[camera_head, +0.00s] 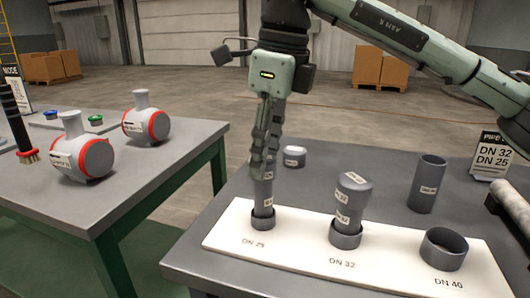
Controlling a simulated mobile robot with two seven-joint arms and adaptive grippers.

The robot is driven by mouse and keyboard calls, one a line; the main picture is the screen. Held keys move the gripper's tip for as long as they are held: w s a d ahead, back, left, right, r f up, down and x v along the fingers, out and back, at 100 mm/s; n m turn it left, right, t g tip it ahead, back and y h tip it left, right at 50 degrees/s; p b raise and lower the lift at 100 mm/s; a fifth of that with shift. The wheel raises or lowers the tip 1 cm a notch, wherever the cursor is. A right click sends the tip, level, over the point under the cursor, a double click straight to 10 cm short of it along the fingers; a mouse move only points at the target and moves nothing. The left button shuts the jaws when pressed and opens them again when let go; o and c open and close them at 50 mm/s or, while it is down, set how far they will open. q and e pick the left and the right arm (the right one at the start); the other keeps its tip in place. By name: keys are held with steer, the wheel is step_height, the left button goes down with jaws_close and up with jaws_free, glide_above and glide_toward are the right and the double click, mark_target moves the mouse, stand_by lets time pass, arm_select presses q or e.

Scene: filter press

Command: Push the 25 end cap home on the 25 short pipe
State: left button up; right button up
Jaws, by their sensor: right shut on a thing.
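The 25 short pipe (263,197) is dark grey and stands upright in the fitting (263,222) at the DN 25 mark on the white board. My right gripper (262,168) points straight down over it, shut on a grey piece at the pipe's top. This looks like the 25 end cap (268,176), mostly hidden by the fingers. It is in line with the pipe, but I cannot tell how far it sits on it. My left gripper is not in view.
The white board (390,272) also holds a capped pipe (352,195) at DN 32 and an empty fitting (443,248) at DN 40. Behind stand a loose cap (294,156), a wider pipe (427,184) and a sign (493,157). Another table (130,180) with valve bodies is left.

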mark_target(270, 158)
stand_by(0.6)
steer(key=shift+f+b, duration=0.55)
steer(key=shift+f, duration=0.15)
steer(key=o, duration=0.8)
steer(key=shift+c, duration=0.2)
steer(key=shift+r, duration=0.15)
steer(key=shift+s+d+r+p, duration=0.1)
steer(key=shift+d+r+p, duration=0.1)
steer(key=shift+r+p, duration=0.95)
steer(key=shift+s+d+r+p, duration=0.15)
steer(key=shift+r+p, duration=0.55)
steer(key=shift+r, duration=0.85)
steer(key=shift+d+r, duration=0.2)
steer(key=shift+r, duration=1.15)
steer(key=shift+d+r, duration=0.2)
steer(key=shift+r, duration=1.15)
